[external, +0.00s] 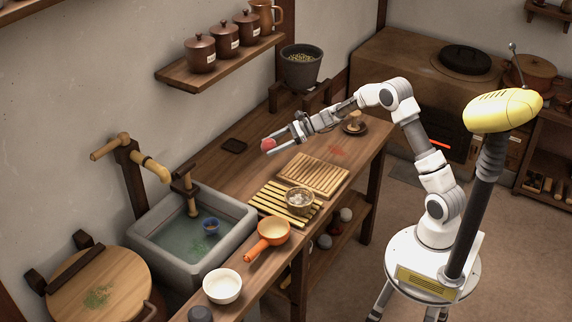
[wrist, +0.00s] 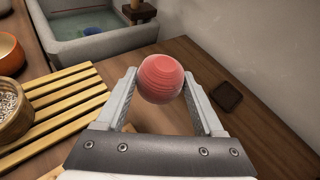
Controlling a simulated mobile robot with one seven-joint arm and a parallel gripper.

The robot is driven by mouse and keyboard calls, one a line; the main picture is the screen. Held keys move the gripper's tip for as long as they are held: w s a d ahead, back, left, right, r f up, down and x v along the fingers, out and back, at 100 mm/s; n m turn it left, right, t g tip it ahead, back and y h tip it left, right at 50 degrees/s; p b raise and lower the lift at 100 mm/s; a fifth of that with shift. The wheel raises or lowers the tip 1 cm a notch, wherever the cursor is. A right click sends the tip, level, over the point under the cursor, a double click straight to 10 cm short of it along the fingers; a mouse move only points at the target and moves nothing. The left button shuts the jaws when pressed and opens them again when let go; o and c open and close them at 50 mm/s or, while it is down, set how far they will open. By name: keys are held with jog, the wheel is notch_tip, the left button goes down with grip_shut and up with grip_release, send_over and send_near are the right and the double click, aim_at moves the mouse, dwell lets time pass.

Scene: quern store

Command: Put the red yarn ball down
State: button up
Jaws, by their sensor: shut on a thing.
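The red yarn ball (wrist: 160,79) is between the two fingertips of my gripper (wrist: 164,86) in the wrist view. My gripper is shut on it. In the external view the ball (external: 268,144) shows at the tips of my gripper (external: 273,146), over the wooden counter (external: 222,172). It appears to be held above the counter top; the exact gap cannot be told.
A dark square coaster (external: 233,146) lies near the wall. Slatted racks (external: 314,174) lie on the counter, one with a woven bowl (external: 300,200). A stone sink (external: 150,243) with water, an orange pan (external: 272,232) and a white bowl (external: 222,286) are nearer. Bare counter surrounds the coaster.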

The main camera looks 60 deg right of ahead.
jog(key=s+d+m+t+h, duration=0.2)
jog(key=d+m+h, duration=0.1)
jog(key=d, duration=0.9)
jog(key=s+d+m+t+h, duration=0.1)
jog(key=s+d+m+h, duration=0.1)
jog(key=d, duration=1.1)
jog(key=w+a+f+b, duration=0.1)
jog(key=w+a+f, duration=0.1)
jog(key=w+a+f+b, duration=0.1)
jog(key=w+a+f, duration=0.1)
jog(key=w+a, duration=0.1)
jog(key=w+a+f+b, duration=0.1)
jog(key=w+a+f, duration=0.1)
jog(key=shift+w+a+f+b, duration=0.1)
jog(key=shift+w+a+b, duration=0.1)
jog(key=shift+w+b, duration=0.15)
jog(key=shift+w+a+f, duration=0.25)
jog(key=shift+w, duration=0.05)
jog(key=shift+f+b, duration=0.8)
jog(key=shift+f, duration=1.05)
jog(key=shift+f, duration=0.25)
jog(key=o, duration=1.4)
jog(key=shift+r, duration=0.1)
jog(key=shift+c, duration=0.2)
jog(key=shift+r, duration=0.1)
